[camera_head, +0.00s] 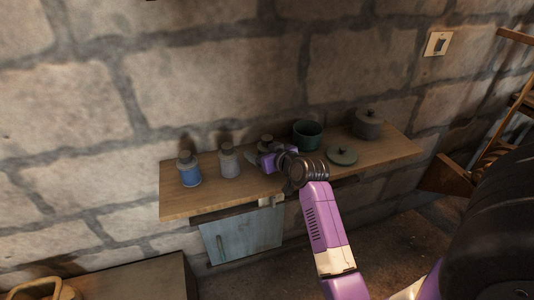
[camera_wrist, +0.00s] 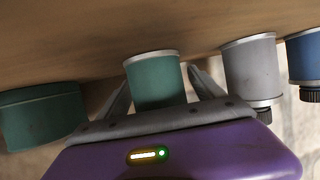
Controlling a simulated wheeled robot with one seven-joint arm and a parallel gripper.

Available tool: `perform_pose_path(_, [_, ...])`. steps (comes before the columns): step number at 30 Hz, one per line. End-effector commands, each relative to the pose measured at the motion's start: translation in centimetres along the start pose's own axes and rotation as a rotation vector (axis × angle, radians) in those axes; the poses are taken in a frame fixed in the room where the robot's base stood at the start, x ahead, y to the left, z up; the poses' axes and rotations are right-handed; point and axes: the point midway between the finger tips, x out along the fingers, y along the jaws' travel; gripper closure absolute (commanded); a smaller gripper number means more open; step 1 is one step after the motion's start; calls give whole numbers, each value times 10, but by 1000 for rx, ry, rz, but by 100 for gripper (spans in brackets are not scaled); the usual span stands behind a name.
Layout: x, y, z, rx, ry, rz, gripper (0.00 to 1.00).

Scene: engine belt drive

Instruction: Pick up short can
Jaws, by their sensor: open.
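The short can, by its place and size, is the green can (camera_wrist: 153,85) with a pale rim, between my gripper's fingers in the wrist view, which shows the scene upside down. In the head view only its dark top (camera_head: 266,139) shows behind my gripper (camera_head: 262,158). My gripper (camera_wrist: 157,76) is open, with one finger on each side of the can. Small gaps seem to show beside the can. The can stands on the wooden shelf (camera_head: 220,197); its lower part in the head view and its top in the wrist view are hidden by my gripper.
A grey bottle (camera_head: 228,161) and a blue bottle (camera_head: 189,171) stand left of the can. A green pot (camera_head: 307,134), a flat lid (camera_head: 342,156) and a lidded grey pot (camera_head: 368,125) are to the right. The stone wall (camera_head: 200,70) is close behind.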

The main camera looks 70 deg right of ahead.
Motion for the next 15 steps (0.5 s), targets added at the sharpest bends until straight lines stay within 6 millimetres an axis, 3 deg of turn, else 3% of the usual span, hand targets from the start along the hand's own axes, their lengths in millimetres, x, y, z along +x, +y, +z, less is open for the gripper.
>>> perform_pose_path(6, [0, 0, 0, 0, 0, 0, 25])
perform_pose_path(15, [0, 0, 0, 0, 0, 0, 84])
